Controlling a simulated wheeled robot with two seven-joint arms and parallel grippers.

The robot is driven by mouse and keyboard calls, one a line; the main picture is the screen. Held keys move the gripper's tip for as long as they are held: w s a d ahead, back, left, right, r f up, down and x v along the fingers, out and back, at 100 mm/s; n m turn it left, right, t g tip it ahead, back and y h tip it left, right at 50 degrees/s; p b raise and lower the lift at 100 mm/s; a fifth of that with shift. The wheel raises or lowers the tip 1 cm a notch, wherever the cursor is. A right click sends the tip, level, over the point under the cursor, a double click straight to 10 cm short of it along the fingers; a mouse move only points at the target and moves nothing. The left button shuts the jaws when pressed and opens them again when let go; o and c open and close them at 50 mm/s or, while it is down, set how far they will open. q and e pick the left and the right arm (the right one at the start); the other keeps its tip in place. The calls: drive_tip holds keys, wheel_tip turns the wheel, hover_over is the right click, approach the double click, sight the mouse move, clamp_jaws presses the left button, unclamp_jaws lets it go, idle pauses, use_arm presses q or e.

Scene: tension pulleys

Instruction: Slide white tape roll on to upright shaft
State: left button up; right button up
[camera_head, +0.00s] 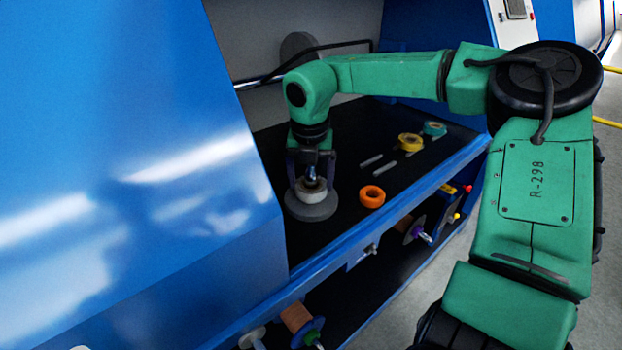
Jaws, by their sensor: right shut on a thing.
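The white tape roll (311,193) is in my right gripper (311,182), which points straight down and is shut on it. The roll is low over a round grey disc (312,208) on the black shelf. A dark shaft tip (311,172) shows between the fingers, at the middle of the roll. I cannot tell whether the roll rests on the disc or hangs just above it, as the lower shaft is hidden by the roll. My left gripper is not in view.
An orange roll (372,196) lies right of the disc. A yellow roll (410,142) and a teal roll (435,129) are farther back beside grey rods (386,168). A blue panel (130,150) closes off the left. A blue rail (390,213) edges the shelf.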

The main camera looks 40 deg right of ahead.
idle(0.4)
drive_tip(key=o, duration=1.2)
drive_tip(key=shift+f, duration=0.1)
drive_tip(key=shift+c, duration=0.2)
wheel_tip(320, 180, up, 14)
drive_tip(key=s+a, duration=0.1)
drive_tip(key=shift+s+a+r, duration=0.2)
drive_tip(key=shift+s+a, duration=0.05)
drive_tip(key=shift+a, duration=0.05)
